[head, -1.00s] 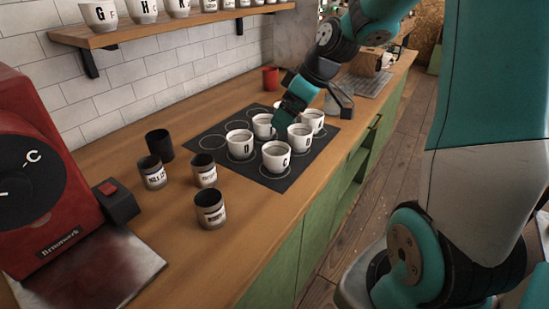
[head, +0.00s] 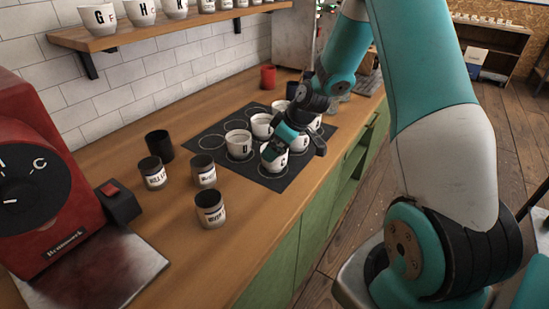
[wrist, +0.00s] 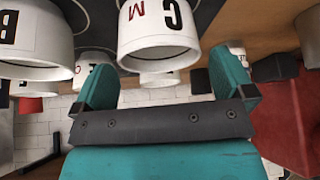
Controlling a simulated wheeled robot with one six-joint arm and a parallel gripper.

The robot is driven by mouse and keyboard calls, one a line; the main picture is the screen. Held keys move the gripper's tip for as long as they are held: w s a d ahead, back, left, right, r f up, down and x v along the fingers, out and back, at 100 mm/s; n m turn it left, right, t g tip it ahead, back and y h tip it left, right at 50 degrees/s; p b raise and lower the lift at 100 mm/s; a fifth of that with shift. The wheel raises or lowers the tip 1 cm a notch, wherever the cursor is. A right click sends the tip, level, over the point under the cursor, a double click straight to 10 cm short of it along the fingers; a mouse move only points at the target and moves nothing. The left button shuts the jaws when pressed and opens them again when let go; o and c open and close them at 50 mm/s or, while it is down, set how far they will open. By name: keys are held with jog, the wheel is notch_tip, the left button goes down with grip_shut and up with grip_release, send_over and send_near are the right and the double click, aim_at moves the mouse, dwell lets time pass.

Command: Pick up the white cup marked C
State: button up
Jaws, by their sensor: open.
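The white cup marked C (head: 272,161) stands at the front of a dark mat with ringed spots, partly hidden by my gripper (head: 285,140). In the wrist view, which is upside down, the cup (wrist: 158,38) shows a black C and a red M. There my gripper (wrist: 165,78) is open, its two teal fingers apart with the cup lying ahead of the gap. No grip on the cup shows.
Other white cups stand close by on the mat (head: 212,142), including one at its left (head: 238,145) and one marked B in the wrist view (wrist: 30,42). Labelled tins (head: 210,210) and a black cup (head: 159,145) stand to the left. A red grinder (head: 45,190) is farther left.

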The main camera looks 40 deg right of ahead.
jog(key=p+x, duration=0.1)
jog(key=x, duration=0.3)
jog(key=shift+s+f, duration=0.1)
jog(key=shift+f, duration=0.1)
jog(key=c, duration=0.9)
jog(key=shift+o, duration=0.2)
jog(key=shift+r, duration=0.2)
